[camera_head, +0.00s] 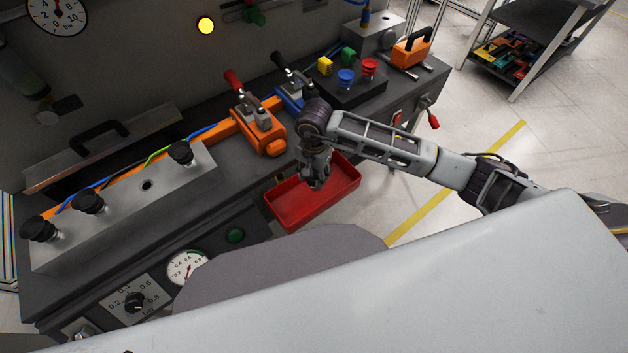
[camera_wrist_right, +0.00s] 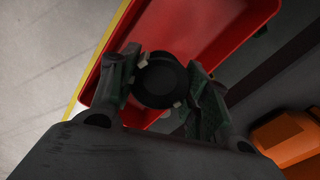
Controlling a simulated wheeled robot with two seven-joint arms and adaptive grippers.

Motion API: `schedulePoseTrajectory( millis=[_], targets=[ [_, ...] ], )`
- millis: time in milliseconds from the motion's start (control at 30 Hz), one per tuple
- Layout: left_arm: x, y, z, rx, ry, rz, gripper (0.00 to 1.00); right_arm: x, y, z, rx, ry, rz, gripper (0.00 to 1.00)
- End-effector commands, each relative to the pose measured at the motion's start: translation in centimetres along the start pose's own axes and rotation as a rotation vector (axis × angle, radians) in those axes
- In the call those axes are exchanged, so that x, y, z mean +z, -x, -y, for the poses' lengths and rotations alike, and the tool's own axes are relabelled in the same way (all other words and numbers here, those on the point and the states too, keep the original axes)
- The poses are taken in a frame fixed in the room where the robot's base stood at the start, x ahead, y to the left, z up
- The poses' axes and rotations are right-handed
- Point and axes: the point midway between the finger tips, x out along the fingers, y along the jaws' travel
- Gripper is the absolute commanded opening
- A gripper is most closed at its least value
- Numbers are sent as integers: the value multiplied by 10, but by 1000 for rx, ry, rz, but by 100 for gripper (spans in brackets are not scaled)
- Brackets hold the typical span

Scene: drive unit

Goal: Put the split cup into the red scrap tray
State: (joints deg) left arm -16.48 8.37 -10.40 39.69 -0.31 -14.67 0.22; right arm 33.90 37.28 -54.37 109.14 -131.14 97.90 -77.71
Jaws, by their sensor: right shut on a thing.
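The red scrap tray (camera_head: 290,207) sits at the front edge of the bench in the head view. My right gripper (camera_head: 317,182) is over the tray, pointing down. In the right wrist view my right gripper (camera_wrist_right: 163,88) is shut on a dark round thing, the cup (camera_wrist_right: 160,80), held between its two fingers. The red tray (camera_wrist_right: 205,30) lies below and behind the cup there. A split in the cup cannot be made out. In the head view the cup is hidden or too small to tell from the gripper. My left gripper is not in view.
An orange toggle clamp (camera_head: 262,132) stands behind the tray, with a blue one (camera_head: 290,100) beside it. A grey block with black knobs (camera_head: 125,205) is at left. A black block with coloured caps (camera_head: 350,90) stands at the back right.

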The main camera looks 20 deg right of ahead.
Motion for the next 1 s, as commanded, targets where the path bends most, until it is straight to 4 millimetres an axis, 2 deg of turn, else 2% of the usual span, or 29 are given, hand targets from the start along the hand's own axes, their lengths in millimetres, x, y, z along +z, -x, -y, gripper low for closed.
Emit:
schedulePoseTrajectory(
  millis=[400,1000],
  targets=[
    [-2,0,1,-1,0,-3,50,0,-35,0,0,0,1,21],
    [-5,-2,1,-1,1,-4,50,0,-38,0,0,0,0,21]
  ],
)
